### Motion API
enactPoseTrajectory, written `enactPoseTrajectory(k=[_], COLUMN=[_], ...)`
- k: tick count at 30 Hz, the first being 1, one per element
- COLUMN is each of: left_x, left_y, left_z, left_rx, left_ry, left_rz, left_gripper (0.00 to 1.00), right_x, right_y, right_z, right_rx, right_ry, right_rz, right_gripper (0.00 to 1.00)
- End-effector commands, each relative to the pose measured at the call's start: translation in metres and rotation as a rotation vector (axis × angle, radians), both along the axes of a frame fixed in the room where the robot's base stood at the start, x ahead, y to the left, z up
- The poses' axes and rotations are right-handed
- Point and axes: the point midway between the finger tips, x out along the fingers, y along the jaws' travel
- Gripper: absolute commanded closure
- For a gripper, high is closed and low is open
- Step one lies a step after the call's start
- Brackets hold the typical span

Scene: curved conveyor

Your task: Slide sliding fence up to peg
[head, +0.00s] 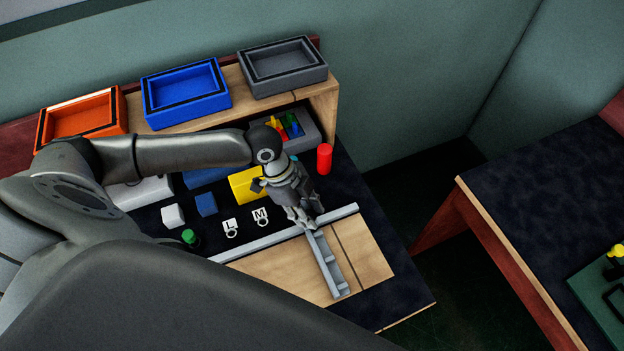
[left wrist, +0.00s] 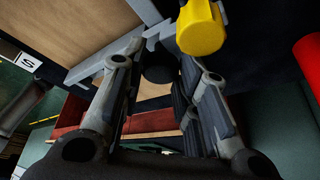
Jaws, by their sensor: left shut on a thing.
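The sliding fence (head: 329,268) is a grey bar lying across the wooden board, with its far end at the long grey rail (head: 258,243). My left gripper (head: 308,222) is low over that far end and is shut on the fence there; its fingers hide the exact grip. In the left wrist view, a dark round part (left wrist: 160,72) shows between the fingers (left wrist: 155,60), with grey bars beyond. I cannot tell which thing is the peg; a red cylinder (head: 324,159) and a green cylinder (head: 190,237) stand upright on the dark table. My right gripper is not in view.
The wooden board (head: 365,250) is bare to the right of the fence. Tags marked L (head: 230,227) and M (head: 261,216) lie behind the rail. A yellow block (head: 243,184) is close behind my left gripper. Orange, blue and grey bins (head: 283,92) stand on the shelf.

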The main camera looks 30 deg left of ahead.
Motion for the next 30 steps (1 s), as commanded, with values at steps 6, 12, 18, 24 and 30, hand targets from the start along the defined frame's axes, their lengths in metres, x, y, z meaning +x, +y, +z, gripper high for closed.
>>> enactPoseTrajectory(k=[6,12,18,24,30], left_x=[-0.001,0.0,0.0,0.0,-0.002], left_y=[0.001,0.0,0.001,0.013,0.03], left_z=[-0.001,0.0,0.003,0.029,0.069], left_rx=[0.004,0.002,0.001,0.004,0.004], left_ry=[0.002,0.001,-0.001,-0.004,-0.004], left_rz=[-0.001,0.0,0.0,0.0,0.001], left_gripper=[0.54,0.5,0.5,0.5,0.5], right_x=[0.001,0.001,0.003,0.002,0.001], right_y=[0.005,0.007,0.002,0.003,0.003], right_z=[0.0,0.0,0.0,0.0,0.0], right_rx=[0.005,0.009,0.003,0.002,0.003], right_ry=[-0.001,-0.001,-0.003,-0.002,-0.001], right_rz=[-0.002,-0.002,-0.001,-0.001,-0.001], right_gripper=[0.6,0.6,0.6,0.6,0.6])
